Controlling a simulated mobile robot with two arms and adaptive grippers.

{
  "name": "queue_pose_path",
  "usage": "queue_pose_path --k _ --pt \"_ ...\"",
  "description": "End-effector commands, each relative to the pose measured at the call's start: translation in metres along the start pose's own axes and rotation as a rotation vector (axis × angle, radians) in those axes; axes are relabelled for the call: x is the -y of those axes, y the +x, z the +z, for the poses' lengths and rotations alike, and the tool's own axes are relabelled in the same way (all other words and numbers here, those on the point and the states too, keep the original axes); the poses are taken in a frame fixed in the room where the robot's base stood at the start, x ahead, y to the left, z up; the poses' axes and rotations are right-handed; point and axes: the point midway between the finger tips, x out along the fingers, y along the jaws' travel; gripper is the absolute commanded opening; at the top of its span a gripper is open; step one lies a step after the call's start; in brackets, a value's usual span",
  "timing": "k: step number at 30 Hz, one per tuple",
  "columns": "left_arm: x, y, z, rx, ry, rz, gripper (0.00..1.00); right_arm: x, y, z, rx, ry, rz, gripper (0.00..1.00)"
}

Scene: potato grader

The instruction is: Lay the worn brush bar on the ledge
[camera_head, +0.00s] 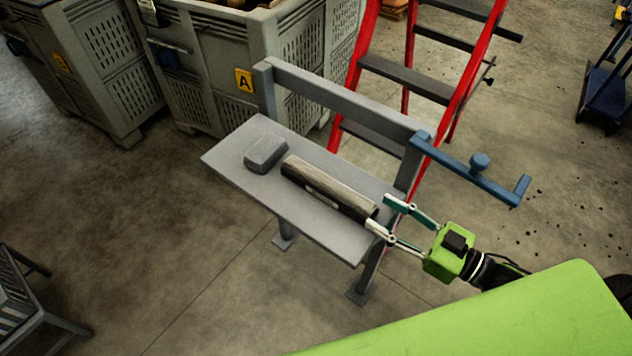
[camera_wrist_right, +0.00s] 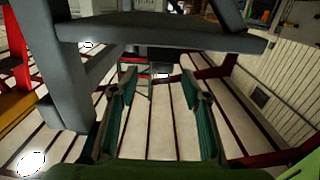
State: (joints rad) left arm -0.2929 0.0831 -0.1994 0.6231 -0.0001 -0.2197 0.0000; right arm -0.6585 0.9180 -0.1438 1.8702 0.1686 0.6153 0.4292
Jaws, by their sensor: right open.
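The worn brush bar (camera_head: 328,187), a long dark bar with a greyish top, lies lengthwise on the grey ledge (camera_head: 235,160) in the head view. My right gripper (camera_head: 379,212) is open at the ledge's right end, its fingertips close to the bar's near end. I cannot tell whether the fingers touch the bar or overlap it. In the right wrist view the open gripper (camera_wrist_right: 158,80) has its two green-lined fingers apart, with nothing visibly held. A dark grey slab, possibly the ledge, crosses above them there. My left gripper is not in view.
A grey block (camera_head: 266,153) sits on the ledge beyond the bar's far end. A grey rail (camera_head: 340,98) runs behind the ledge, with a blue crank arm (camera_head: 470,175) at its right. A red ladder (camera_head: 400,75) and grey crates (camera_head: 200,75) stand behind.

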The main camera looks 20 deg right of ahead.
Motion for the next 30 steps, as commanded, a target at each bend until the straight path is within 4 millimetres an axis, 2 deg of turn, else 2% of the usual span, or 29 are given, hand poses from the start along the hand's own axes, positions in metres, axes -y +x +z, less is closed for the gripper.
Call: queue_pose_path --k 5,12,16,23,30 --pt "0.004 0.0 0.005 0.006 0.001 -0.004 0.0 -0.001 0.025 -0.001 -0.004 -0.002 0.002 0.43" --pt "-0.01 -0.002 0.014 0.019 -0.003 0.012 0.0 -0.001 0.062 -0.001 -0.003 -0.003 0.003 0.43" --pt "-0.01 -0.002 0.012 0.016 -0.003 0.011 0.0 -0.001 0.075 0.0 -0.001 -0.001 0.004 0.43" --pt "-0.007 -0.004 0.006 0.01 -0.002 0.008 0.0 -0.001 0.086 0.0 0.001 -0.001 0.004 0.43" --pt "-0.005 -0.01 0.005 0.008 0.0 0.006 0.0 0.004 0.118 0.001 -0.002 -0.002 0.004 0.43"
